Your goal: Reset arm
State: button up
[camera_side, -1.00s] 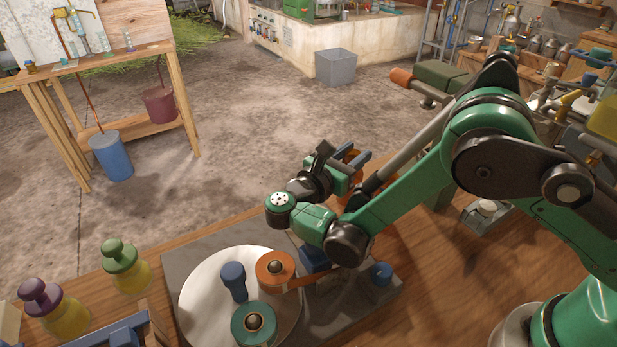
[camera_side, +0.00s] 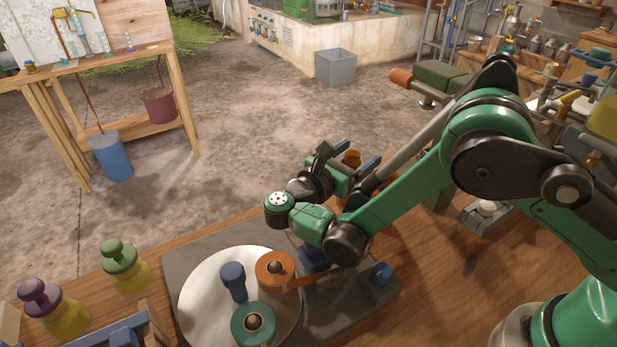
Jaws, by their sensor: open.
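My gripper (camera_side: 358,154) is raised at the end of my green arm, right of the picture's middle. Its two blue fingers stand apart, and I see nothing held between them. It is above and behind the dark base plate (camera_side: 200,246) on the wooden bench. On that plate lies a round pale disc (camera_side: 205,300) bearing a blue knob-like piece (camera_side: 233,281), an orange round piece (camera_side: 275,268) and a teal round piece (camera_side: 253,324). My wrist hides part of the plate's far edge.
A green-topped jar (camera_side: 123,265) and a purple-topped jar (camera_side: 50,308) stand at the bench's left. A blue knob (camera_side: 381,273) sits at the plate's right. Open floor lies beyond, with a grey bin (camera_side: 335,67) and a wooden stand (camera_side: 180,95).

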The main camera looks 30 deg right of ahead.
jog(key=shift+t, duration=0.3)
jog(key=v, duration=0.7)
jog(key=shift+w+a+f, duration=0.1)
jog(key=shift+w, duration=0.1)
jog(key=shift+s+a, duration=0.1)
jog(key=shift+a, duration=0.25)
jog(key=d+r+m+g+y, duration=0.1)
jog(key=d+r+m+y, duration=0.5)
jog(key=d+y, duration=0.25)
jog(key=s+d+m+t+y, duration=0.2)
jog(key=s+m+y, duration=0.6)
jog(key=m, duration=0.6)
jog(key=shift+s+d+m+y, duration=0.3)
jog(key=shift+s+y, duration=0.05)
jog(key=shift+s, duration=0.25)
